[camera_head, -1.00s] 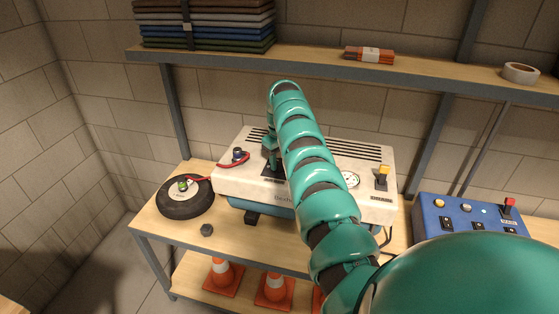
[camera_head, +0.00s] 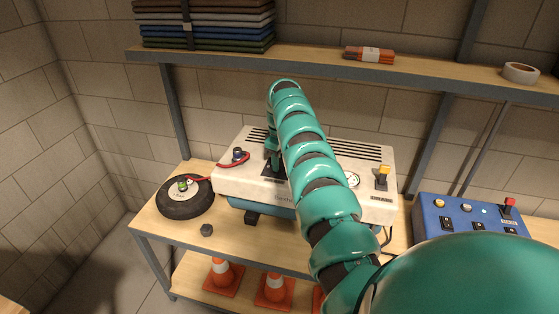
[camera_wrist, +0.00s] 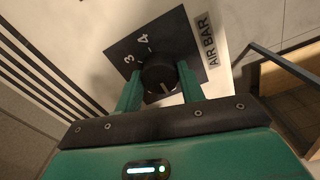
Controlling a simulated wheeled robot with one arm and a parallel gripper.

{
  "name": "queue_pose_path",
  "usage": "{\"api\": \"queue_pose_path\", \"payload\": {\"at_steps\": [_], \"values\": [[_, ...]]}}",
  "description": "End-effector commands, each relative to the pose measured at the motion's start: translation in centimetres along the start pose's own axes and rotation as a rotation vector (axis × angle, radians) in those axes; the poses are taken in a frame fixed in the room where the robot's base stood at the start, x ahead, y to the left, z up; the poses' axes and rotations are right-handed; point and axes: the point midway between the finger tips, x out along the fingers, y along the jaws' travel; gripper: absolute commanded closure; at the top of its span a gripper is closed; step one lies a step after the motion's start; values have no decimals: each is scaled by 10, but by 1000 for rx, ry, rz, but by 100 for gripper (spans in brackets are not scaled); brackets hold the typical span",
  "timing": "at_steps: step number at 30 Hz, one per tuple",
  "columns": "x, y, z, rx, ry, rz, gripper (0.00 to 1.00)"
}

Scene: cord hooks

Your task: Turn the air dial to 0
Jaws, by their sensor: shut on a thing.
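The air dial (camera_wrist: 159,73) is a round black knob on a dark square plate (camera_wrist: 128,45) labelled AIR BAR, on the white top of a compressor-like machine (camera_head: 235,178). My gripper (camera_wrist: 159,86) is shut on the dial, with one green finger on each side of it. A pale pointer mark on the dial faces the gripper palm, toward the bottom of the wrist view. The numerals 4 and 3 show on the plate; the scale near the palm is hidden. In the head view my gripper (camera_head: 273,160) is over the dark plate, and my arm hides most of the dial.
A shelf (camera_head: 330,66) hangs above.

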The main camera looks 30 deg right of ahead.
Motion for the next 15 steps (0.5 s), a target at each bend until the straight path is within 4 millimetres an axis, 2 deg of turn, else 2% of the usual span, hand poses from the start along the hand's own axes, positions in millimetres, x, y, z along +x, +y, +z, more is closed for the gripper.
{"api": "queue_pose_path", "payload": {"at_steps": [12,13,15], "values": [[2,-1,1,-6,-4,-4,84],[2,-1,1,-6,-4,-4,56],[2,-1,1,-6,-3,-4,42]]}}
